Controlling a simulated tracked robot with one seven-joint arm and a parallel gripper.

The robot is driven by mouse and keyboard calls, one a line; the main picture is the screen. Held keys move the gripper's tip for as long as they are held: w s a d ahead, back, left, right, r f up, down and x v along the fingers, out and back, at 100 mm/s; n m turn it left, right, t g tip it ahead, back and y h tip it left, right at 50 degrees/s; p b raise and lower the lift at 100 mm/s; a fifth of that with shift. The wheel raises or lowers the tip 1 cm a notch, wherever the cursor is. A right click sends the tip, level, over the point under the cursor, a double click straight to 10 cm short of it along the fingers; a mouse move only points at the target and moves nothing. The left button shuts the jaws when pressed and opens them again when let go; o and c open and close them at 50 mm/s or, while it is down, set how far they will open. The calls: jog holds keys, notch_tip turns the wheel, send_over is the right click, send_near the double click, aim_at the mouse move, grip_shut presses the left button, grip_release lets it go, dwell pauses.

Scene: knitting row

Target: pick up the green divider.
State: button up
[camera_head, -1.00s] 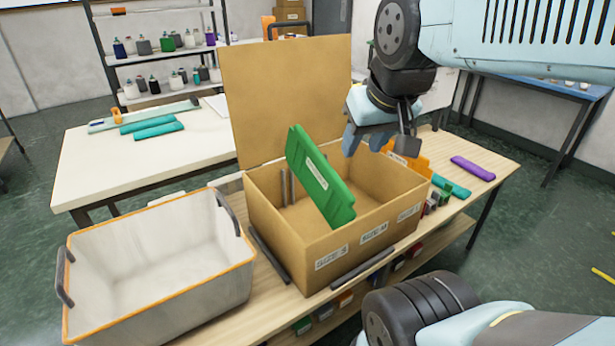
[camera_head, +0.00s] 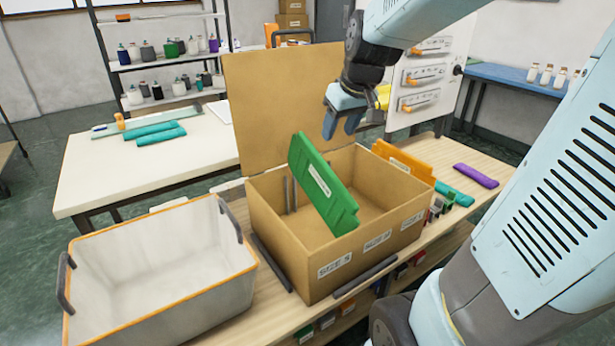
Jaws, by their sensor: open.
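The green divider (camera_head: 322,184) is a flat panel with a white label. It stands tilted in the cardboard box (camera_head: 295,265), its upper end above the rim and its near end over the front wall. The box's lid stands open at the back. My gripper (camera_head: 341,124) hangs above the back of the box, just above and right of the divider's upper end. It points down, its blue fingers are apart, and it holds nothing. It is not touching the divider as far as I can see.
An open grey bin with an orange rim (camera_head: 165,318) stands left of the box. A white table (camera_head: 100,180) is behind. The raised lid (camera_head: 270,110) stands close behind my gripper.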

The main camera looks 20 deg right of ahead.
send_near(319, 167)
notch_tip(319, 167, up, 4)
jog(key=d, duration=0.1)
jog(key=shift+n, duration=0.5)
jog(key=x, duration=0.9)
jog(key=shift+w+d+f, duration=0.15)
jog(key=shift+w+f, duration=0.1)
jog(key=shift+f, duration=0.1)
jog(key=f, duration=0.3)
jog(key=shift+w+a+f, duration=0.3)
jog(key=shift+a, duration=0.05)
jog(key=shift+x, duration=0.85)
jog(key=shift+c, duration=0.3)
grip_shut()
